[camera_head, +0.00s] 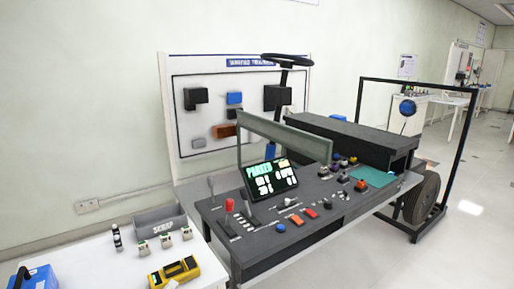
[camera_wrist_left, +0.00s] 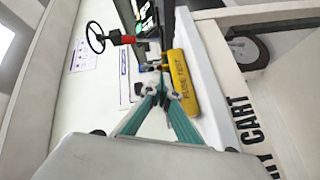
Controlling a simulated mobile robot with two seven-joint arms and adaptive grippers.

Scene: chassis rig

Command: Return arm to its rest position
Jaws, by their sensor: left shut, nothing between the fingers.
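My left gripper (camera_wrist_left: 158,92) shows in the left wrist view, with its two teal fingers converging. It is shut and empty. Its tips appear over the white cart top, just left of the yellow fuse tester in that view (camera_wrist_left: 183,80); whether they touch anything is hard to tell. In the head view, the yellow fuse tester (camera_head: 174,272) lies on the white cart at the lower left, and I make out no gripper clearly there. My right gripper is not in view.
The white cart top (camera_head: 110,268) also holds a grey bin (camera_head: 160,222), several small fuse-like parts and a blue case (camera_head: 36,277). The dark console (camera_head: 320,215) with levers and a lit screen stands to the right. A black frame (camera_head: 461,150) stands farther right.

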